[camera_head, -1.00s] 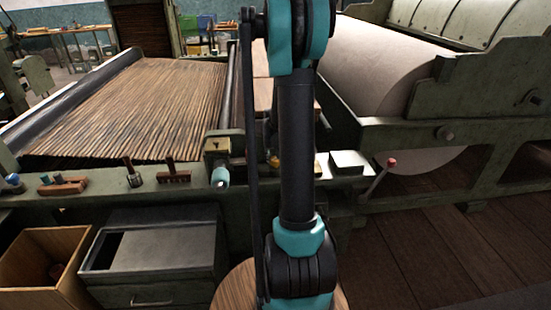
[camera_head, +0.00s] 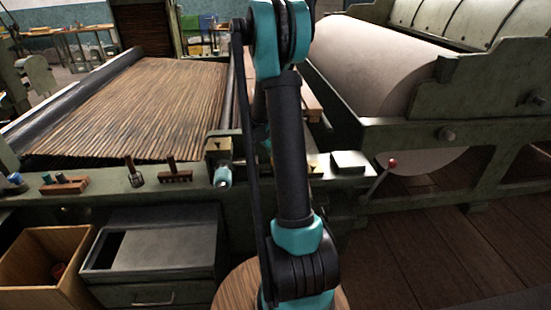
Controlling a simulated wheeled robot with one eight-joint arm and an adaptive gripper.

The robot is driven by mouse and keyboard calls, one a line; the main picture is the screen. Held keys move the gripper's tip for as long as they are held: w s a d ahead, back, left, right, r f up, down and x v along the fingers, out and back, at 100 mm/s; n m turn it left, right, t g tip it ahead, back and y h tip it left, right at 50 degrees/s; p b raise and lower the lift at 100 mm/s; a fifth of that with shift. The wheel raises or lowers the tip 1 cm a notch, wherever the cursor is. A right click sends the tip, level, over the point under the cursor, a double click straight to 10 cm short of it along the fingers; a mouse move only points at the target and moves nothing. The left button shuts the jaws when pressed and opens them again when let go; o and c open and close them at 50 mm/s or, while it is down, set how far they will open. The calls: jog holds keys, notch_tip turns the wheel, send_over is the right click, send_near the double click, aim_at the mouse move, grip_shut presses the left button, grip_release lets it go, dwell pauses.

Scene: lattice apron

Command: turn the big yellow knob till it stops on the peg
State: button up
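I cannot clearly make out the big yellow knob or its peg. A small brass-yellow plate (camera_head: 218,144) sits on a dark bracket at the machine's front rail, just left of my arm. A teal and pale rounded part (camera_head: 222,176) sticks out below that bracket. Small yellowish bits (camera_head: 313,168) show on the rail just right of my arm, too small to identify. My arm stands upright in the middle of the view and covers the rail behind it. My gripper cannot be seen, so neither its opening nor any contact shows.
A slatted wooden lattice apron (camera_head: 140,105) slopes away at left. A large pale roller (camera_head: 375,62) lies at right in a green frame. A red-tipped lever (camera_head: 392,163) juts out at right. A wooden box (camera_head: 40,250) and grey cabinet (camera_head: 165,250) stand front left. Floor at right is clear.

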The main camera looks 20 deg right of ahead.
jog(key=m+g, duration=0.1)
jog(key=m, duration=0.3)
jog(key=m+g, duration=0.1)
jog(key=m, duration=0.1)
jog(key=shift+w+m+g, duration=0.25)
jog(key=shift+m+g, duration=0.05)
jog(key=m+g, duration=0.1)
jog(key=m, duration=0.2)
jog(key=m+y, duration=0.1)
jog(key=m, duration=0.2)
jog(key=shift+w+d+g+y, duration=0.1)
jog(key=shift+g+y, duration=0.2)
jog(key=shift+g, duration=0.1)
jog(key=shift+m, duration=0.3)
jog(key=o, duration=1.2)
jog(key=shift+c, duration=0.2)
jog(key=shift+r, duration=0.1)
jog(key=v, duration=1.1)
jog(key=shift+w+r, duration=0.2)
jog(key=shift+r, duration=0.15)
